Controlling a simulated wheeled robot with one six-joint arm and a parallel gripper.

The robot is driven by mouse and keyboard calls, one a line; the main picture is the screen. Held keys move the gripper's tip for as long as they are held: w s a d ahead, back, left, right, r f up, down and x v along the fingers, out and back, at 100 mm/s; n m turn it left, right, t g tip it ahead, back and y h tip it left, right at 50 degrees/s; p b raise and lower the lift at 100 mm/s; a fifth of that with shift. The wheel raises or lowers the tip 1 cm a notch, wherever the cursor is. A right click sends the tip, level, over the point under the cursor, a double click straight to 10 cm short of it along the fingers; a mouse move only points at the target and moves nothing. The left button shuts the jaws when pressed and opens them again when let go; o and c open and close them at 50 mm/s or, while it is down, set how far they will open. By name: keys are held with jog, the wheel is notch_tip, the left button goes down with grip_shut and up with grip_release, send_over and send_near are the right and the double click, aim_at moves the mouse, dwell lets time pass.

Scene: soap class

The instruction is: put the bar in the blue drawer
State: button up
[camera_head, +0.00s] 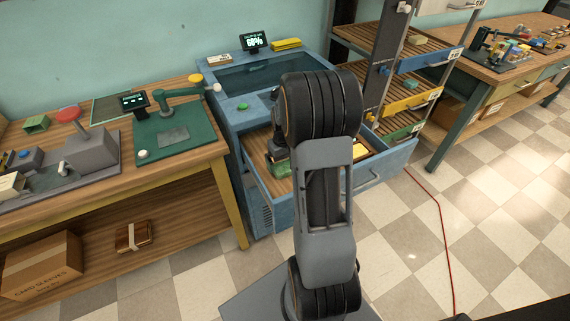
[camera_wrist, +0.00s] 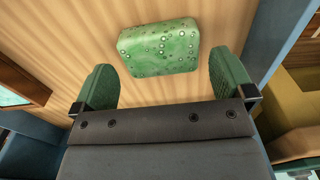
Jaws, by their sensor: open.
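The bar (camera_wrist: 160,47) is a green, speckled block with rounded corners. In the wrist view it lies flat on a light wooden surface, at and just beyond my fingertips. My gripper (camera_wrist: 163,72) is open, with one green finger to each side of the bar and visible gaps between. In the head view my gripper (camera_head: 279,160) is down inside the pulled-out blue drawer (camera_head: 378,174), which has a wooden bottom. My arm hides much of that drawer, and I cannot separate the bar from my green fingers there.
A yellow block (camera_head: 360,151) lies at the drawer's right side. A rack on the right holds trays with blue (camera_head: 428,59), yellow (camera_head: 412,103) and green (camera_head: 405,132) fronts. A workbench (camera_head: 180,180) stands left. A red cable (camera_head: 440,220) crosses the tiled floor.

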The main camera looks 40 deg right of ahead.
aim_at(285, 166)
notch_tip(285, 166, up, 10)
jog(key=f, duration=0.1)
jog(key=s+a+r+t, duration=0.1)
jog(key=s+a+r, duration=0.1)
jog(key=s+a, duration=0.4)
jog(key=s+a+r+n+t, duration=0.1)
jog(key=s+a, duration=0.5)
jog(key=a, duration=0.6)
jog(key=shift+s+r+n+t+p, duration=0.3)
jog(key=shift+s+r+t+p, duration=0.15)
jog(key=shift+r, duration=0.55)
jog(key=shift+w, duration=0.1)
